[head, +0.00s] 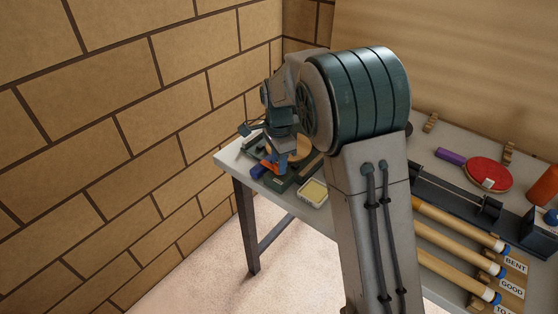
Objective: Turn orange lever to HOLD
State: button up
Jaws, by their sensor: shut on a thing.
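The orange lever (269,164) shows as a small orange piece on a dark green device (283,183) at the table's left end. My gripper (277,156) is above the device and appears shut on the lever, beside a tan round part (299,151). The fingertips are small and partly hidden by my wrist, so the exact grip is unclear. The HOLD mark and the lever's exact angle cannot be made out.
To the right lie a red paddle (488,174), a dark rail (448,193), several cues (455,222) on labelled rests and an orange bottle (545,186). A brick wall (140,110) is at left.

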jog(key=o, duration=1)
jog(key=shift+c, duration=0.2)
jog(key=shift+r, duration=0.1)
notch_tip(320, 180, up, 14)
jog(key=shift+w, duration=0.1)
jog(key=s+d+f+n+t, duration=0.1)
jog(key=s+d+n, duration=0.5)
jog(key=s, duration=0.7)
jog(key=s+d+f+n+t, duration=0.2)
jog(key=s+d+f+n, duration=0.2)
jog(key=s, duration=0.9)
jog(key=d+n, duration=0.3)
jog(key=d, duration=0.2)
jog(key=shift+d+f, duration=0.15)
jog(key=shift+d, duration=0.25)
